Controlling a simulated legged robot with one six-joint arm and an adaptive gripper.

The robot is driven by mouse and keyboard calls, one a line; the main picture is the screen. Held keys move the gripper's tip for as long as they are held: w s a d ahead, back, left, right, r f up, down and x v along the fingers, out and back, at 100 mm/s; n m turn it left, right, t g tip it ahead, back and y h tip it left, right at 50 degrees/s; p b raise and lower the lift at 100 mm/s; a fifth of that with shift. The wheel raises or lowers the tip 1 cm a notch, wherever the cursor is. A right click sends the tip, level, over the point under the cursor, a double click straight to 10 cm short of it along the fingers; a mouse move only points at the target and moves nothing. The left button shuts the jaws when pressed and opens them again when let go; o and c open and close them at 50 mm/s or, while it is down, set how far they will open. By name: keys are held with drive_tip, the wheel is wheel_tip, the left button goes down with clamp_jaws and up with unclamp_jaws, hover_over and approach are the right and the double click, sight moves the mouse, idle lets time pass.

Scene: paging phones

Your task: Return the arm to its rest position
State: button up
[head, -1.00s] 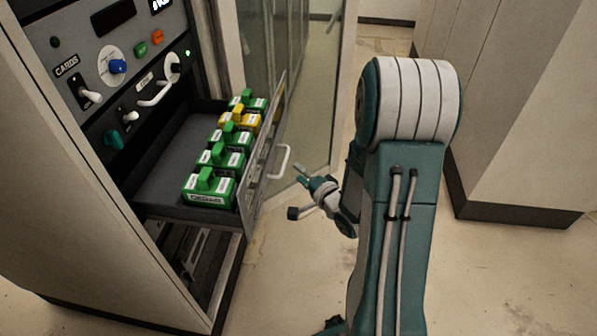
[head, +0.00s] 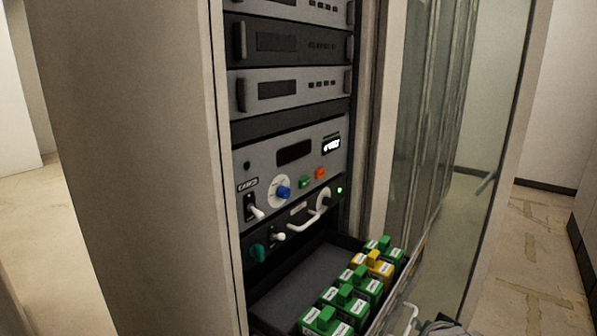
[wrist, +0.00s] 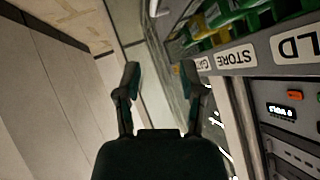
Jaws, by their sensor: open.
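My gripper (wrist: 160,75) is open in the wrist view, with its two dark fingers apart and nothing between them. In the head view only a bit of my arm (head: 442,326) shows at the bottom edge, right of the open drawer (head: 300,285); the gripper is not clearly visible there.
Several green blocks (head: 327,322) and one yellow block (head: 373,267) sit in a row in the drawer. The rack panel (head: 290,165) with knobs and switches rises above it. A glass door (head: 500,130) stands open at right. Floor (head: 535,250) shows clear beyond it.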

drive_tip(key=s+a+r+n+g+y, duration=0.1)
drive_tip(key=s+a+r+n+g, duration=0.1)
drive_tip(key=s, duration=0.6)
drive_tip(key=s+a+r+n+g+y, duration=0.1)
drive_tip(key=s+a+r+n+g, duration=0.1)
drive_tip(key=s+a, duration=0.5)
drive_tip(key=s+r+n, duration=0.1)
drive_tip(key=s+n, duration=0.1)
drive_tip(key=shift+a+r+n+g, duration=0.2)
drive_tip(key=shift+r+n+g, duration=0.05)
drive_tip(key=shift+n+g, duration=0.15)
